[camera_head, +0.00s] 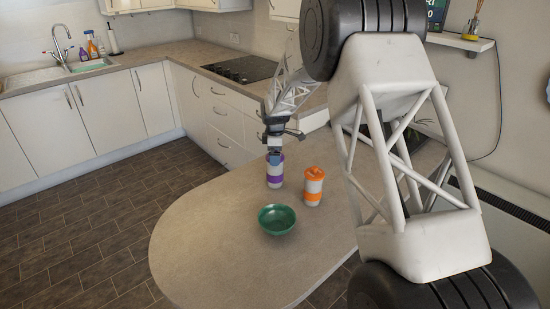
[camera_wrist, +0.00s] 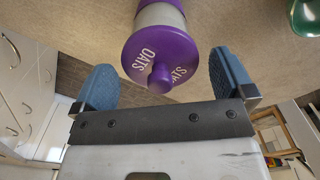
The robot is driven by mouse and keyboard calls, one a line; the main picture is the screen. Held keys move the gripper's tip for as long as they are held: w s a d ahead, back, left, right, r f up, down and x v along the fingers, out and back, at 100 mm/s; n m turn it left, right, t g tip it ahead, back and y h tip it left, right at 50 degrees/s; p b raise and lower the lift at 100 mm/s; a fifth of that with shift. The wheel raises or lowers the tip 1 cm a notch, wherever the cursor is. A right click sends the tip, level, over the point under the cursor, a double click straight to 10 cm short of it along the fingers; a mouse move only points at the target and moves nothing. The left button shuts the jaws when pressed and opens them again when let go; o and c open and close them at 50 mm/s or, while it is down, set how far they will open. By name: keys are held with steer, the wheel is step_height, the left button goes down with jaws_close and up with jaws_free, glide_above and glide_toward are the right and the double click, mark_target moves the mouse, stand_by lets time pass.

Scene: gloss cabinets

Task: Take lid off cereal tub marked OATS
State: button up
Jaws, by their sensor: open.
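The OATS tub is a pale cylinder with a purple band (camera_head: 275,180) and stands on the rounded counter. In the wrist view its purple lid (camera_wrist: 160,55), lettered OATS, shows from above with a round knob (camera_wrist: 160,78) in its middle. The lid sits on the pale tub body (camera_wrist: 160,15). My gripper (camera_wrist: 165,80) is open, with one blue finger on each side of the lid's near part and a gap on both sides. In the head view my gripper (camera_head: 274,158) is at the top of the tub and hides most of its lid.
A second tub with an orange lid (camera_head: 314,173) stands close to the right of the OATS tub. A green bowl (camera_head: 277,219) is in front of them. The counter's front left part (camera_head: 205,240) is clear. A black hob (camera_head: 240,69) lies behind.

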stand_by(0.3)
steer(key=c, duration=0.8)
steer(key=shift+r, duration=0.15)
steer(key=shift+r, duration=1.35)
steer(key=shift+s+r, duration=0.1)
steer(key=shift+r, duration=0.25)
steer(key=s+d, duration=0.1)
steer(key=s, duration=0.4)
steer(key=s+d+r, duration=0.1)
steer(key=s, duration=0.4)
steer(key=s+d, duration=0.2)
steer(key=s, duration=0.3)
steer(key=shift+s+r, duration=0.1)
steer(key=shift+r, duration=0.05)
